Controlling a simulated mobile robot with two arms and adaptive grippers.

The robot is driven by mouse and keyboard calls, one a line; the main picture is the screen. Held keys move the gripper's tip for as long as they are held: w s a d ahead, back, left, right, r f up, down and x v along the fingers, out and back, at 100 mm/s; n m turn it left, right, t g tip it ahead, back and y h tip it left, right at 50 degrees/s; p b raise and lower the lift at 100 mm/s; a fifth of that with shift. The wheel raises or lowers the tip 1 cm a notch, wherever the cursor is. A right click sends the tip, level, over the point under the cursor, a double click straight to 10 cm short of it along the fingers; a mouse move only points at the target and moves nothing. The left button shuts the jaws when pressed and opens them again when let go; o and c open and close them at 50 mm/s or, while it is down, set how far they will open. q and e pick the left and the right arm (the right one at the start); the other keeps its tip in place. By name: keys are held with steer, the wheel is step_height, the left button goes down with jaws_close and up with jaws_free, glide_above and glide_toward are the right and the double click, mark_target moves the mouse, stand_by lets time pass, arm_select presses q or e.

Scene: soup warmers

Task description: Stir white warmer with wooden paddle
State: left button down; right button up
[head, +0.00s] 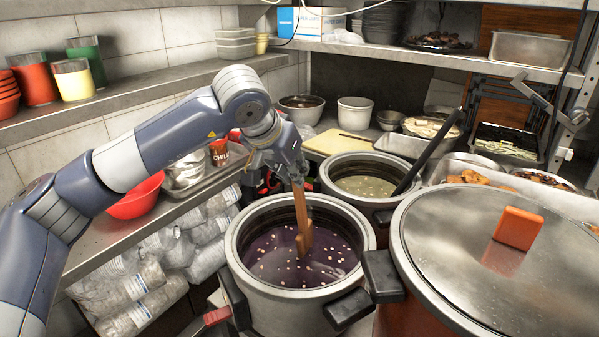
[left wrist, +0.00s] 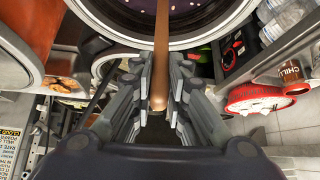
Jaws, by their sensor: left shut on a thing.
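The white warmer (head: 239,256) stands in front of me, open, with dark purple soup (head: 285,262) dotted with pale pieces. The wooden paddle (head: 301,215) stands nearly upright in it, its lower end at or in the soup. My left gripper (head: 296,176) is above the far part of the warmer, shut on the paddle's upper part. In the left wrist view the paddle handle (left wrist: 160,75) runs between the fingers, with the warmer's rim (left wrist: 110,62) beyond. My right gripper is not in view.
A red warmer (head: 395,318) with a metal lid and orange handle (head: 518,228) stands close at right. Behind is another open pot (head: 345,161) with greenish soup and a dark ladle (head: 430,148). A shelf with a red bowl (head: 136,199) and bagged goods is at left.

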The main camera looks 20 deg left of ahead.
arm_select(q)
steer(key=shift+a, duration=0.15)
steer(key=a, duration=0.1)
steer(key=w+a, duration=0.1)
steer(key=shift+a, duration=0.35)
steer(key=shift+s+f, duration=0.1)
stand_by(0.4)
steer(key=shift+s+a+b, duration=0.15)
steer(key=shift+s+a, duration=0.1)
steer(key=shift+s, duration=0.35)
steer(key=shift+s+a+b, duration=0.15)
steer(key=shift+s+a, duration=0.05)
steer(key=shift+s, duration=0.45)
